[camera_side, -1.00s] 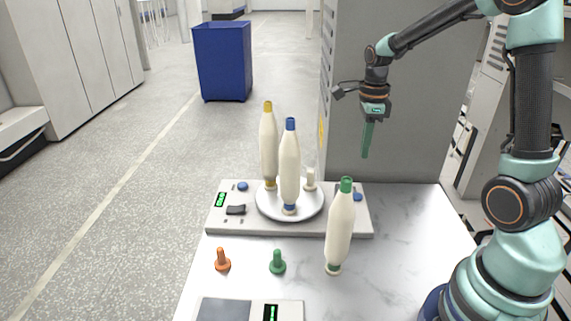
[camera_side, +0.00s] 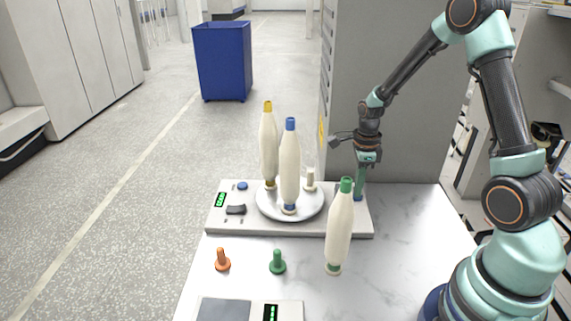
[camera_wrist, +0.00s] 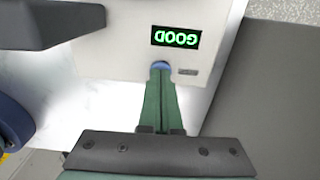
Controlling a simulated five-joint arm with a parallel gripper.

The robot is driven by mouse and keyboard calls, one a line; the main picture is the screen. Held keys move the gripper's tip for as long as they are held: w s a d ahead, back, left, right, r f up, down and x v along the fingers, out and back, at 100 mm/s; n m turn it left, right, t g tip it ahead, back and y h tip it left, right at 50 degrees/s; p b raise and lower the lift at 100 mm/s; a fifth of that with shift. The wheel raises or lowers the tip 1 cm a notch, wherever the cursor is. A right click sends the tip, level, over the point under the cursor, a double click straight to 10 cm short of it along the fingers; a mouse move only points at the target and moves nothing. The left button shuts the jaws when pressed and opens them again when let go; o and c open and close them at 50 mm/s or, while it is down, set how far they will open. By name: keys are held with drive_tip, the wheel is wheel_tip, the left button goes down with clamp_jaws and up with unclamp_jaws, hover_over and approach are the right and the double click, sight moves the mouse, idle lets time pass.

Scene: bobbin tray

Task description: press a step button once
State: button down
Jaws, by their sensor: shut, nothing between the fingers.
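The grey-white machine base (camera_side: 222,220) carries a blue button at its right end (camera_side: 357,199) and another blue button (camera_side: 242,186) at its back left. My gripper (camera_side: 359,196) is shut and empty, pointing down with its green fingertips at the right button. In the wrist view the shut fingertips (camera_wrist: 160,75) overlap the near edge of the blue button (camera_wrist: 161,65); the rest of the button is partly hidden. I cannot tell whether it is pressed in. A lit green display (camera_wrist: 176,38) beside it reads GOOD, upside down.
A white turntable (camera_side: 263,206) bears yellow-topped (camera_side: 268,145) and blue-topped (camera_side: 290,160) bobbins and a bare peg (camera_side: 310,178). A green-topped bobbin (camera_side: 338,235) stands in front of the base. Orange (camera_side: 222,262) and green (camera_side: 278,264) pegs stand on the table.

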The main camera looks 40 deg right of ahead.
drive_tip(key=shift+s+f, duration=0.1)
drive_tip(key=shift+f, duration=0.9)
drive_tip(key=shift+r, duration=0.1)
wheel_tip(320, 180, up, 15)
drive_tip(key=shift+w+f, duration=0.2)
drive_tip(key=shift+w, duration=0.15)
